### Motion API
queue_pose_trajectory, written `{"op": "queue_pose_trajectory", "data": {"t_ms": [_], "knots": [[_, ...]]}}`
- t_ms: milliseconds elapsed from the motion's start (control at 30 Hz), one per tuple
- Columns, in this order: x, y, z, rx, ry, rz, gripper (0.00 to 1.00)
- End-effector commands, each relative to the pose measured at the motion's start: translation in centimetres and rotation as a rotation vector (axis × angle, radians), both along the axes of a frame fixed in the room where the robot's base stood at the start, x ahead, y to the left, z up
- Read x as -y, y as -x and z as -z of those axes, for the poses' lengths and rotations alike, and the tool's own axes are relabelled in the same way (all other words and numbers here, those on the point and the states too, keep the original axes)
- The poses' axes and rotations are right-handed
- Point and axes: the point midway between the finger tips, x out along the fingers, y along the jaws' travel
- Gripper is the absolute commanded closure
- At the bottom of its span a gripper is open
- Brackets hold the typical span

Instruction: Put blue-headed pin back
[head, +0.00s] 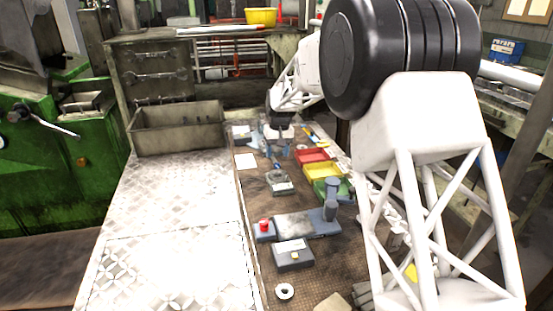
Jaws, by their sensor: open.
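My gripper (278,146) is at the far end of the workbench, pointing down, open; it is small in this view and the gap between its fingers is hard to make out. A small blue piece (277,166), perhaps the head of the blue-headed pin, shows at a grey block (281,183) just nearer than my gripper. I cannot tell whether it stands in the block or lies on it. Several grey-blue parts are close around the gripper and partly hidden by it.
Red (312,155), yellow (323,172) and green (325,189) bins line the bench's right side. A grey fixture with an upright cylinder (331,200), a red button box (264,231) and a grey box (292,256) are nearer. The metal plate (180,220) at left is clear.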

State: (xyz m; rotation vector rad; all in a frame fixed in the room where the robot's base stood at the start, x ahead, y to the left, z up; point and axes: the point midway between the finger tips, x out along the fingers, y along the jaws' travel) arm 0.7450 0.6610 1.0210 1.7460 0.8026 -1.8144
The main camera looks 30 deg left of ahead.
Motion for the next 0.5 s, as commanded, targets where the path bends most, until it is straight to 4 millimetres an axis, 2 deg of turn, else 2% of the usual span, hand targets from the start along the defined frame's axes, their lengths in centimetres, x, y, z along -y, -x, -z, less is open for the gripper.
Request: {"op": "queue_pose_trajectory", "data": {"t_ms": [200,500], "knots": [[0.2,-0.2,-3.7,0.002,-0.002,0.0,0.46],[0.4,-0.4,-7.3,0.0,0.0,0.0,0.46]]}}
